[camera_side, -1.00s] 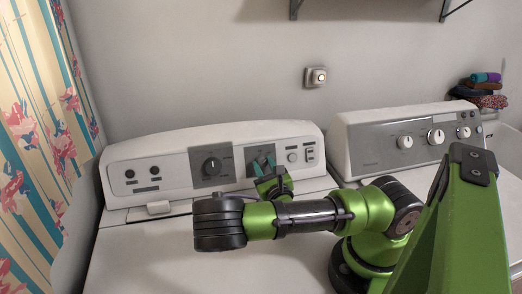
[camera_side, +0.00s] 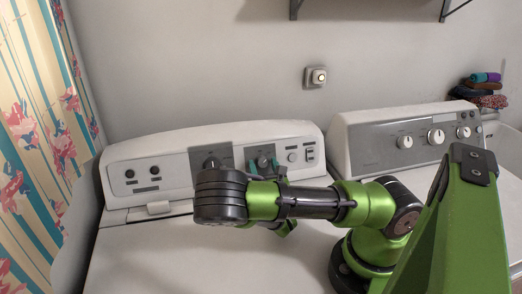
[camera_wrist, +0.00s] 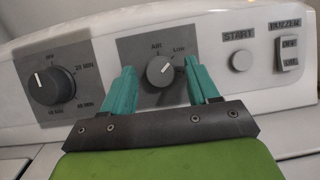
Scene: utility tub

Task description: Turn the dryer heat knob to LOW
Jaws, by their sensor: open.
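My gripper (camera_wrist: 160,73) has two teal fingers, open, one to each side of the knob in the wrist view. Gaps show between the knob and both fingers there. In the side view, the teal fingers (camera_side: 263,164) are in front of the heat plate (camera_side: 262,152) and hide most of the knob.
A larger timer dial (camera_wrist: 43,88) sits left of the heat plate. A round START button (camera_wrist: 239,61) and a BUZZER rocker switch (camera_wrist: 289,52) are to the right. The washer panel (camera_side: 385,147) stands further right. A patterned curtain (camera_side: 35,130) hangs at left.

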